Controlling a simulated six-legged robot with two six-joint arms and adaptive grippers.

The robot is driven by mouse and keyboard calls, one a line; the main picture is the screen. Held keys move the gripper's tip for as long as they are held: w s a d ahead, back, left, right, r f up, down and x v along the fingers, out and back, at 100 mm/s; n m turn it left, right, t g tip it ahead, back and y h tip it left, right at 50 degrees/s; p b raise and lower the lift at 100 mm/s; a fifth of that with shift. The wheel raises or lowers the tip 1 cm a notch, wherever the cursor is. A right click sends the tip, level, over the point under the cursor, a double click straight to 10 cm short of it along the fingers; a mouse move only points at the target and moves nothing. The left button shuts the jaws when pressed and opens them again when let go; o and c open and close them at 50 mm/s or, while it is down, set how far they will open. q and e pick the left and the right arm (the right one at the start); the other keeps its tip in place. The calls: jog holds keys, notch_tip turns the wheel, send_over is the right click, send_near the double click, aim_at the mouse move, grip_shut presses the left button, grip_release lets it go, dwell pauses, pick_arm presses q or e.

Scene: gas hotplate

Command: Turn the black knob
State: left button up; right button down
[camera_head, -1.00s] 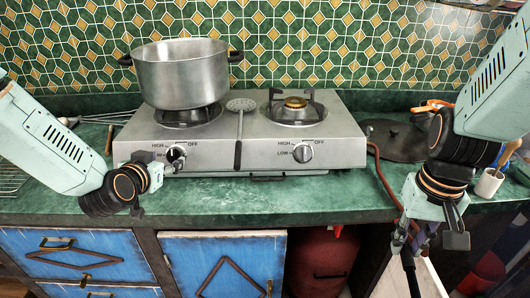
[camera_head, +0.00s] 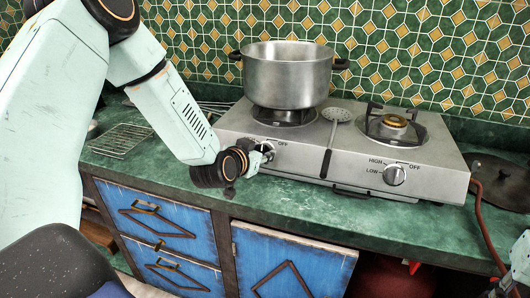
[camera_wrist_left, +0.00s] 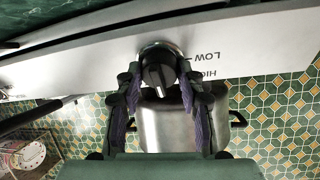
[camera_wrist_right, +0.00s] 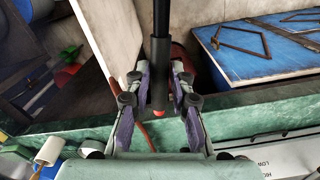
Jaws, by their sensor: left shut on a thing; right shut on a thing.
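The black knob (camera_wrist_left: 158,77) sits on the stove front between the two fingers of my left gripper (camera_wrist_left: 157,90), which is shut on it. In the head view my left gripper (camera_head: 256,159) meets the stove's left knob from the front left and partly hides it. The gas hotplate (camera_head: 345,165) is silver, with HIGH, LOW and OFF marks by its knobs. In the right wrist view my right gripper (camera_wrist_right: 159,95) is shut on a black rod (camera_wrist_right: 160,45) with a reddish end.
A steel pot (camera_head: 287,78) stands on the left burner. A slotted spoon (camera_head: 332,130) lies between the burners. The right knob (camera_head: 394,174) is free. A wire rack (camera_head: 122,140) lies left of the stove. Green counter (camera_head: 330,210) runs in front, above blue drawers (camera_head: 165,225).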

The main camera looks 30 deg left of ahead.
pick_arm(q)
jog(key=shift+c, duration=0.6)
pick_arm(e)
jog(key=shift+a, duration=0.1)
pick_arm(q)
jog(key=shift+c, duration=1.3)
